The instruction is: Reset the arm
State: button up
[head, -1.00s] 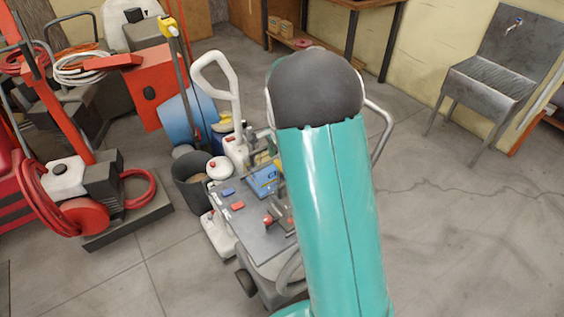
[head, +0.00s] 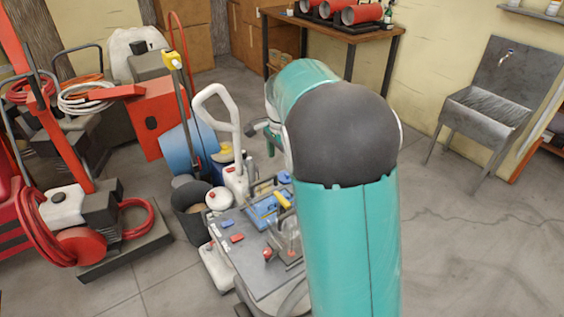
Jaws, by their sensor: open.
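My arm (head: 352,240) rises through the middle of the head view, teal with a large dark grey joint. Past the joint, a teal link bends back to the left. A small dark and teal part, which looks like my gripper (head: 252,130), shows at the left of that link, above the cart. It is small and partly hidden by the arm, and its fingers are hard to make out. It appears open, and I see nothing held in it.
A grey-topped cart (head: 235,248) with tools and bottles stands left of my arm, partly hidden by it. Red machines (head: 70,215) stand at the far left. A wooden bench (head: 345,30) holds red cylinders at the back. A metal sink (head: 485,110) stands right. The right floor is clear.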

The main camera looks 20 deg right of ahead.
jog(key=s+a+r+n+t, duration=0.3)
jog(key=s+a+r+n, duration=0.35)
jog(key=s+r, duration=0.4)
jog(key=s+a+f+n+t, duration=0.1)
jog(key=s+n, duration=0.3)
jog(key=s, duration=0.4)
jog(key=s+a+f+n+t, duration=0.1)
jog(key=s+a+n, duration=0.2)
jog(key=s+n, duration=0.2)
jog(key=s, duration=0.2)
jog(key=shift+s+a+t, duration=0.3)
jog(key=shift+s, duration=0.05)
